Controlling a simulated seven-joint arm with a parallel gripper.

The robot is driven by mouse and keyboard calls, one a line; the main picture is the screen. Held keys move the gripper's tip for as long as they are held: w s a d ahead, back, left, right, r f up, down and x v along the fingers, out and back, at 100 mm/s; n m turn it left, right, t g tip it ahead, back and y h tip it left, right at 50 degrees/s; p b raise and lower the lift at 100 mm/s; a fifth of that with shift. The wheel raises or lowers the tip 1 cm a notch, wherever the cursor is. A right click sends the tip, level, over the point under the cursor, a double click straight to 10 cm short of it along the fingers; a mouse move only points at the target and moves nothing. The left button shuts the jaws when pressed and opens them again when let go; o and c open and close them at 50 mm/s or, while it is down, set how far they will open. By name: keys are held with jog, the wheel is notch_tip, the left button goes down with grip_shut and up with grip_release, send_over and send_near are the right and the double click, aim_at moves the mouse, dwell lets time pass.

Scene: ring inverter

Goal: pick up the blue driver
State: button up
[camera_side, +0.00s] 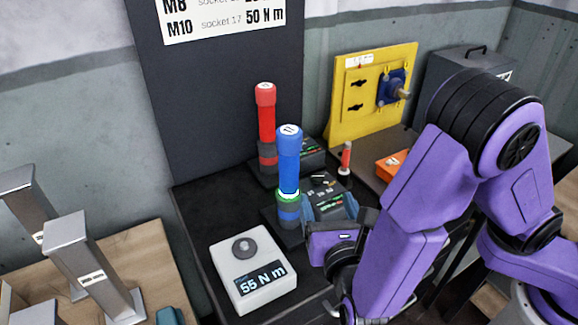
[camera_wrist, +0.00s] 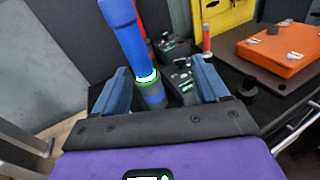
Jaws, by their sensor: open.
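The blue driver (camera_side: 288,160) stands upright in its dark holder on the black bench, with a lit green-white ring low on its body. In the wrist view the blue driver (camera_wrist: 130,40) rises between my two blue fingers, nearer the left one. My gripper (camera_side: 325,205) is open at the driver's lower right in the side view. In the wrist view my gripper (camera_wrist: 158,85) has a wide gap between its fingers. I cannot tell whether a finger touches the driver.
A red driver (camera_side: 266,120) stands behind the blue one. A white box reading 55 N m (camera_side: 253,272) sits in front. A small red-topped tool (camera_side: 345,162), an orange case (camera_wrist: 284,48) and a yellow panel (camera_side: 350,110) are behind and to the right.

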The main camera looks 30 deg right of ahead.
aim_at(292, 172)
jog(key=w, duration=0.3)
jog(key=w+n+t+y, duration=0.1)
jog(key=w, duration=0.3)
jog(key=w+n, duration=0.1)
jog(key=w, duration=0.3)
jog(key=shift+a+f+y, duration=0.25)
jog(key=shift+f+y, duration=0.15)
jog(key=shift+x, duration=2.65)
jog(key=shift+f, duration=0.15)
jog(key=shift+c, duration=0.4)
